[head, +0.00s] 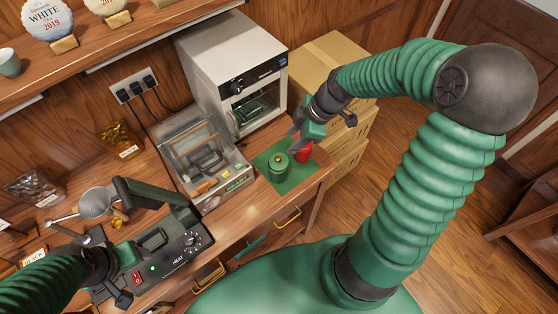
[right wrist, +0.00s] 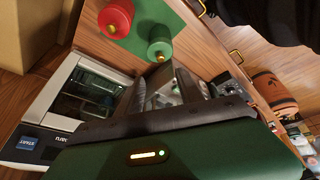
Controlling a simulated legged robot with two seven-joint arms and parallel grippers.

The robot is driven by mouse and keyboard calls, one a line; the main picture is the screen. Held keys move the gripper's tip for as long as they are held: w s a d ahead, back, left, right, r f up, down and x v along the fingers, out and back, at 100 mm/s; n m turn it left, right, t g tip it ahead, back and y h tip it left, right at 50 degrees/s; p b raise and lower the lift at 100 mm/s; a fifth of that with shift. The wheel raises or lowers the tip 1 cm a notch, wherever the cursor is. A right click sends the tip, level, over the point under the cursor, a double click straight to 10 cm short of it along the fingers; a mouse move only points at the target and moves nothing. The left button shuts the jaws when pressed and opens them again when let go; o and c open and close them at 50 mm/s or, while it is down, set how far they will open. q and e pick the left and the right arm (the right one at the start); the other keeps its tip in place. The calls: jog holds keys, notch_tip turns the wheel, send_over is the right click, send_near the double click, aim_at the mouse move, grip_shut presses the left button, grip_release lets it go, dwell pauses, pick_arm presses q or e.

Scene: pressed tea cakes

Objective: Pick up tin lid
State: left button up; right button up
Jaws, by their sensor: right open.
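A green tin (head: 278,168) with a lid and gold knob stands upright on a green mat (head: 297,180) near the counter's right end. A red tin (head: 304,155) stands beside it, partly hidden by my right gripper (head: 307,136). In the right wrist view, the red tin (right wrist: 115,18) and green tin (right wrist: 160,42) both show gold knobs. My right gripper is open and empty, above and just behind the tins; whether it touches the red one is unclear. My left gripper (head: 108,272) is by the heating unit at lower left; its jaws cannot be made out.
A white oven-like machine (head: 232,70) and a clear-covered case (head: 200,150) stand left of the mat. The heating unit (head: 172,255) is nearer me. Cardboard boxes (head: 325,65) are stacked behind the counter's right end. A shelf (head: 90,42) runs above.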

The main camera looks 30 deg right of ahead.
send_over(278, 158)
jog(key=s+d, duration=0.1)
jog(key=d, duration=0.1)
notch_tip(278, 158, down, 6)
jog(key=shift+s+a+r, duration=0.1)
jog(key=shift+a+r, duration=0.05)
jog(key=shift+r, duration=0.1)
jog(key=x, duration=0.5)
jog(key=shift+s+f+p, duration=0.15)
jog(key=shift+f+p, duration=0.2)
jog(key=shift+f, duration=0.05)
jog(key=shift+s, duration=0.1)
grip_shut()
